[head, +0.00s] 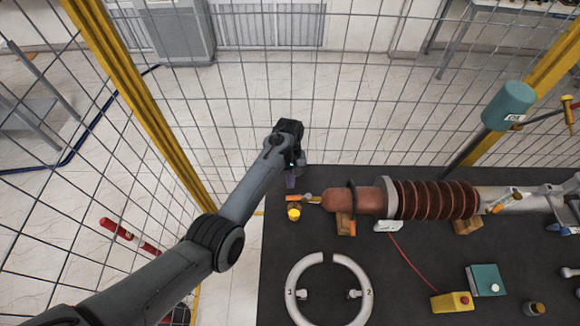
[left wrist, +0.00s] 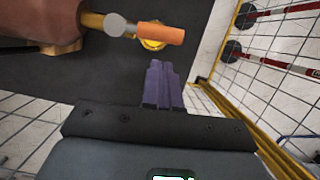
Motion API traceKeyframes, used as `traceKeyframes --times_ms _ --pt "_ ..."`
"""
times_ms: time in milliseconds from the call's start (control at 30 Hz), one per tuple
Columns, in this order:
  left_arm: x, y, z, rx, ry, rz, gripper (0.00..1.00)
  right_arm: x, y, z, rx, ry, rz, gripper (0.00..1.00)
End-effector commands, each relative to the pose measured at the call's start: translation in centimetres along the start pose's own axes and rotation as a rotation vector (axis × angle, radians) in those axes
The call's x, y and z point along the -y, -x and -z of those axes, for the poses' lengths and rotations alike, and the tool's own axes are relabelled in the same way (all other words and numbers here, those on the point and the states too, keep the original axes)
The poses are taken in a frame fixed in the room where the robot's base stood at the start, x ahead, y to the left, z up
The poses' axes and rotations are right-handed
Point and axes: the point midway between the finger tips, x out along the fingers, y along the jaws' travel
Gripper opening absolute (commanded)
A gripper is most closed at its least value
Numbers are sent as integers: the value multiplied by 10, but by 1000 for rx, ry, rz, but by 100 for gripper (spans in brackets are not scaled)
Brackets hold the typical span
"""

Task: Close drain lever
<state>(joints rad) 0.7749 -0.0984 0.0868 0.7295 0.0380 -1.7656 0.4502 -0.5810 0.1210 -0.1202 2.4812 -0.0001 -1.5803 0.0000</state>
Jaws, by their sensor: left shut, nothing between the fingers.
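The orange-handled drain lever (head: 294,198) sits at the left tip of the red-brown bushing end (head: 350,199), above the table's left edge. In the left wrist view the lever's orange handle (left wrist: 158,33) points right from a round grey valve part (left wrist: 116,24). My left gripper (head: 290,181) has purple fingers pressed together and is empty. It is just beyond the lever in the head view. In the left wrist view the fingertips (left wrist: 165,66) are a little below the handle in the picture, with a visible gap. My right gripper is not seen.
A yellow cup (head: 294,215) stands under the lever. The bushing rests on wooden blocks (head: 346,224) on the dark table (head: 285,255). A white split ring (head: 296,270) lies in front. A teal tank (head: 508,105) stands at the back right. Wire fencing surrounds the table.

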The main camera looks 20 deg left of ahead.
Motion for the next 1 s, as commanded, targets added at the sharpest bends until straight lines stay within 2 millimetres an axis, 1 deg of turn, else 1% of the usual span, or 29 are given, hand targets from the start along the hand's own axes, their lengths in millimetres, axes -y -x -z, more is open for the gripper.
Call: traceKeyframes --times_ms 33,300,733,1000 --pt "0 0 -6 1 -1 1 0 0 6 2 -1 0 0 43" --pt "0 -8 -15 1 -1 1 0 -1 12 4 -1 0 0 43" --pt "0 -8 -15 0 4 -1 0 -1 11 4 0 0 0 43" --pt "7 -5 -6 0 64 -20 0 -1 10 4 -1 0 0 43"
